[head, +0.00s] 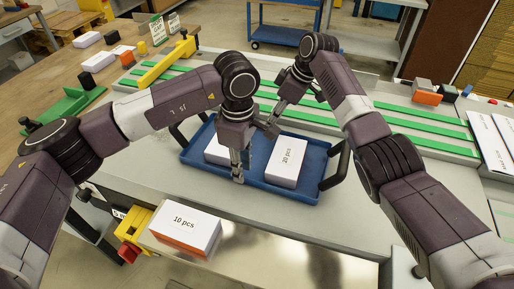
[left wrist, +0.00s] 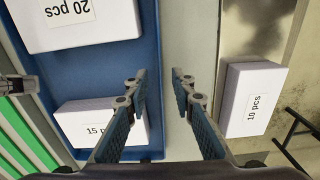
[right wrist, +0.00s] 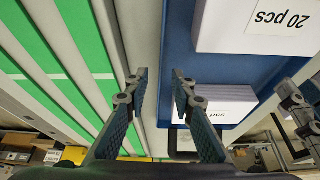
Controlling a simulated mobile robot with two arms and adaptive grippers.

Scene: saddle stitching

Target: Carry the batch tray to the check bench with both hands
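The blue batch tray (head: 255,180) lies on the grey worktop, with black handles at its left and right ends. It holds a "20 pcs" stack (head: 287,160) and a "15 pcs" stack (left wrist: 85,122), partly hidden in the head view. My left gripper (left wrist: 158,76) is open above the tray's front rim, with no handle between its fingers. My right gripper (right wrist: 159,73) is open above the back rim, also empty. The right handle (head: 338,162) is free. The left handle (head: 180,130) is partly behind my left arm. Which surface is the check bench, I cannot tell.
A "10 pcs" stack (head: 185,230) lies on a metal plate at the worktop's front. Green strips (head: 420,127) run behind the tray. A wooden bench (head: 60,75) at the left holds stacks, a sign and a green tool. A blue cart (head: 284,35) stands behind.

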